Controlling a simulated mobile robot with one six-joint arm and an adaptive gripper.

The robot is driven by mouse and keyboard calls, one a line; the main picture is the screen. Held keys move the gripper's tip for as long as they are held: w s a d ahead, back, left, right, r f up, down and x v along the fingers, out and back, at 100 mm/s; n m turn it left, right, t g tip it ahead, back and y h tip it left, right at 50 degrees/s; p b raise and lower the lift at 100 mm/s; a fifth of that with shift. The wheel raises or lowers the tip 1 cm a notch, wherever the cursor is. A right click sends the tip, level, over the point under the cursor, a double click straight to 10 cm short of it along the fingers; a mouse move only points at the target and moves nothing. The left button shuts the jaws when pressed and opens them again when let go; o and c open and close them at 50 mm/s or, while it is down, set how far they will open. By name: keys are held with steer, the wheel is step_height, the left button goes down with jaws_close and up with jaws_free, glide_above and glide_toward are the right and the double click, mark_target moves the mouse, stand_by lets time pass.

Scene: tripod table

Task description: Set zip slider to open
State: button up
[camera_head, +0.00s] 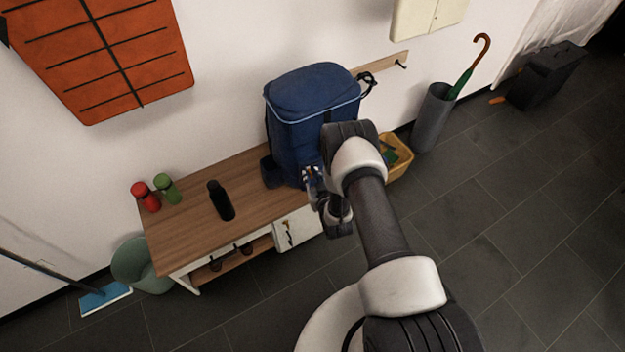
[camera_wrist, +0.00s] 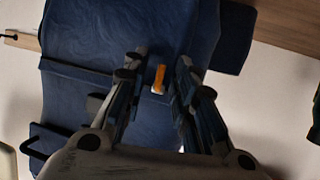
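A blue backpack (camera_head: 296,140) stands upright on the wooden bench, with a light blue line around its top edge. It fills much of the wrist view (camera_wrist: 90,50). A small orange tab, seemingly the zip slider (camera_wrist: 158,79), shows in the wrist view against the blue fabric. My gripper (camera_head: 312,178) is at the front of the backpack. In the wrist view its two fingers (camera_wrist: 161,60) are apart, one on each side of the orange tab, with gaps visible on both sides. The tab is not visible in the head view, where my arm covers part of the backpack.
A black bottle (camera_head: 221,200), a red container (camera_head: 146,196) and a green container (camera_head: 167,188) stand on the bench (camera_head: 190,232). A yellow crate (camera_head: 399,158) and a grey umbrella stand (camera_head: 433,118) are to the right. The floor at the right is mostly clear.

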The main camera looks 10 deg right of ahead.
steer(key=shift+c, duration=0.2)
jaws_close()
stand_by(0.6)
